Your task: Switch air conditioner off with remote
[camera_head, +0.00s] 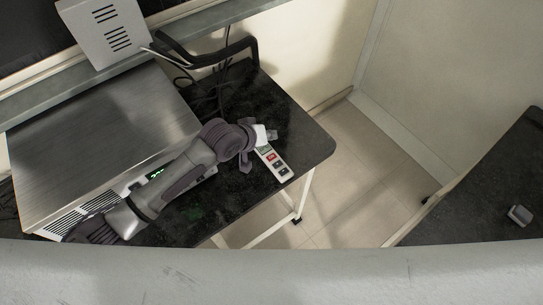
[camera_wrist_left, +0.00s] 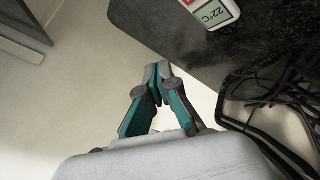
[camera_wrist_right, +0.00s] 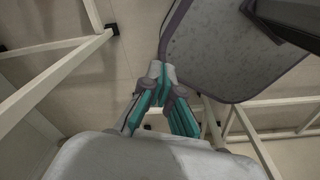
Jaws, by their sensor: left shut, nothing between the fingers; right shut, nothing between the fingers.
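The remote (camera_head: 278,167) is white with a red button and dark buttons. It lies on the black table near its right corner. In the left wrist view its screen end (camera_wrist_left: 213,12) reads 22°C at the top edge. My left gripper (camera_head: 272,134) is beside the remote's upper end and partly hides it. In the left wrist view the gripper (camera_wrist_left: 160,70) is shut and empty, apart from the remote. My right gripper (camera_wrist_right: 158,72) is shut and empty, seen only in its wrist view. I cannot tell which device is the air conditioner.
A large metal box (camera_head: 110,110) with a green display stands on the black table (camera_head: 300,140). A white vented box (camera_head: 103,32) is above it. Dark cables lie behind. Another dark counter (camera_head: 475,200) with a small grey object (camera_head: 520,215) is at right, with open floor between.

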